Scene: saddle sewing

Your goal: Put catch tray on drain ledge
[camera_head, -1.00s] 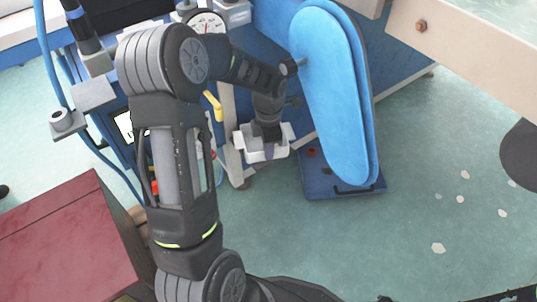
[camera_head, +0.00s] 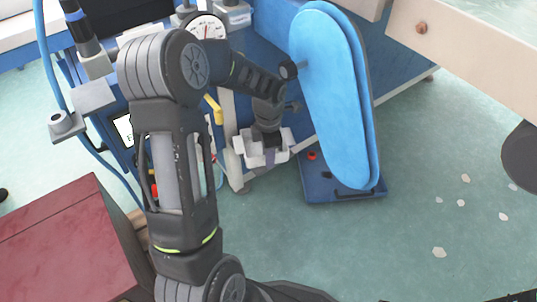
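My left arm comes down over the left half of the head view, and its gripper (camera_head: 264,153) points down beside the blue machine's lower front. Pale grey-white parts with a greyish-purple piece between them show at its end. I cannot tell whether these are fingers alone or a held tray, nor whether the gripper is open or shut. I cannot make out a catch tray or a drain ledge for certain. My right gripper is not in view.
A blue padded board (camera_head: 333,95) stands just right of the gripper, above a blue base plate (camera_head: 325,188) on the floor. A dial gauge (camera_head: 208,27) and a yellow lever (camera_head: 214,108) are on the machine. A dark red box (camera_head: 60,240) stands lower left. The floor at right is mostly clear.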

